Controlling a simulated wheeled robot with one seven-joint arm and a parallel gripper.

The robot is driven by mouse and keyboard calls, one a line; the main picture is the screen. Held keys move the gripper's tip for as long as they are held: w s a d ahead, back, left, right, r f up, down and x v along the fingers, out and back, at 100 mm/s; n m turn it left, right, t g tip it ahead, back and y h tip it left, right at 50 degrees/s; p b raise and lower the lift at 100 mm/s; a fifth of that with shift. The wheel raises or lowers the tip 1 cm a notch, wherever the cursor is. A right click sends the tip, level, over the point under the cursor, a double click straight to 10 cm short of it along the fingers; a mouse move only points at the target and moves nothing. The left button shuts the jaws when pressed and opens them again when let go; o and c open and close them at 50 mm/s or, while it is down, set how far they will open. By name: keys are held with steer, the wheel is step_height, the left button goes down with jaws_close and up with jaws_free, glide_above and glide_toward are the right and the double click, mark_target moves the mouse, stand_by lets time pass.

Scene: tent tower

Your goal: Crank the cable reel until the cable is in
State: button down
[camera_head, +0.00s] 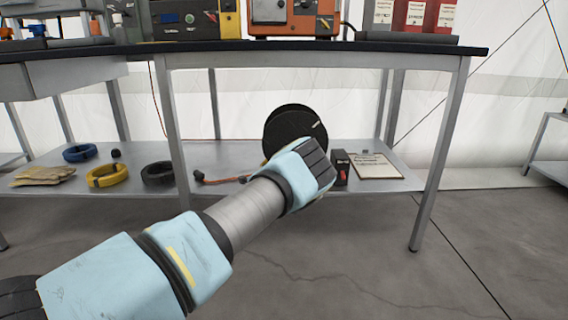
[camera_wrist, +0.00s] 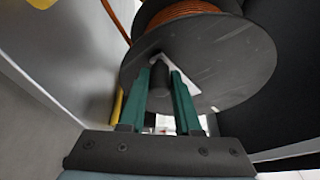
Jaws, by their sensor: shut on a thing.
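The cable reel (camera_head: 296,125) is a black drum under the table, on the lower shelf; my arm hides its lower part in the head view. In the wrist view the reel (camera_wrist: 215,60) shows a grey disc with orange cable (camera_wrist: 180,12) wound behind it. My gripper (camera_wrist: 165,82) has its two green fingers on either side of a dark crank knob (camera_wrist: 159,78) at the disc's face. It is shut on this knob. An orange cable end with a dark plug (camera_head: 205,179) lies on the shelf left of the reel.
The lower shelf (camera_head: 235,158) also holds blue, yellow and black coils (camera_head: 106,175), gloves (camera_head: 42,175), a small dark box (camera_head: 340,167) and a clipboard (camera_head: 376,166). The black tabletop (camera_head: 420,48) and a table leg (camera_head: 440,150) frame the space. The floor in front is clear.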

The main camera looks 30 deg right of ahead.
mark_target(278, 135)
steer(key=r+m+p, duration=0.1)
steer(key=m, duration=0.1)
steer(key=a+r+m+y+p, duration=0.1)
steer(key=r+p, duration=0.1)
steer(key=w+a+r+m+g+y+p, duration=0.1)
steer(key=r+m, duration=0.1)
steer(key=shift+a+m+p, duration=0.15)
steer(key=shift+m+p, duration=0.15)
steer(key=shift+p, duration=0.1)
steer(key=shift+r+m+y+p, duration=0.55)
steer(key=shift+r+m+y, duration=0.05)
steer(key=shift+r+m, duration=0.1)
step_height(278, 135, up, 2)
steer(key=shift+m+y+p, duration=0.5)
steer(key=shift+m+p, duration=0.2)
steer(key=shift+m, duration=0.3)
steer(key=shift+s+d+r+m+y+p, duration=0.1)
steer(key=shift+d+r+m+y+p, duration=0.25)
steer(key=shift+r+m, duration=0.3)
steer(key=shift+s+d+r+m+y+p, duration=0.15)
steer(key=shift+r+m+y+p, duration=0.2)
steer(key=shift+r+m+y, duration=0.25)
steer(key=shift+d+r, duration=0.2)
steer(key=shift+r, duration=0.2)
steer(key=shift+s+d+r, duration=0.1)
steer(key=shift+d, duration=0.15)
steer(key=c, duration=0.6)
jaws_free()
